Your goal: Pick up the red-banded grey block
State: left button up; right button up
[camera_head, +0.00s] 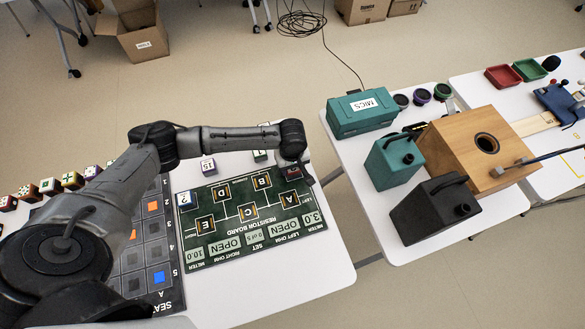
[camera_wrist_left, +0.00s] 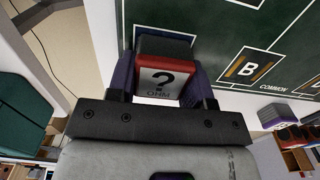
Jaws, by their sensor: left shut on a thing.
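The red-banded grey block (camera_wrist_left: 165,75) has a red band along its top edge and a pale face marked "? OHM". It is between the fingers of my left gripper (camera_wrist_left: 160,85), which is shut on it. In the head view, my left gripper (camera_head: 297,175) is over the far right corner of the green resistor board (camera_head: 235,240), and a small red part of the block shows there. A white outlined square of the board shows around the block in the wrist view; I cannot tell whether the block touches the board. My right gripper is not in view.
A blue-banded "?" block (camera_head: 186,204) stands on the board's left edge. A "15" block (camera_head: 208,167) and another block (camera_head: 260,156) stand behind the board. A seat grid (camera_head: 150,250) lies left. A teal MICS box (camera_head: 361,112) and a wooden speaker box (camera_head: 475,150) occupy the right table.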

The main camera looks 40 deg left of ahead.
pick_arm(q)
jog(key=shift+c, duration=0.9)
jog(key=shift+r, duration=0.15)
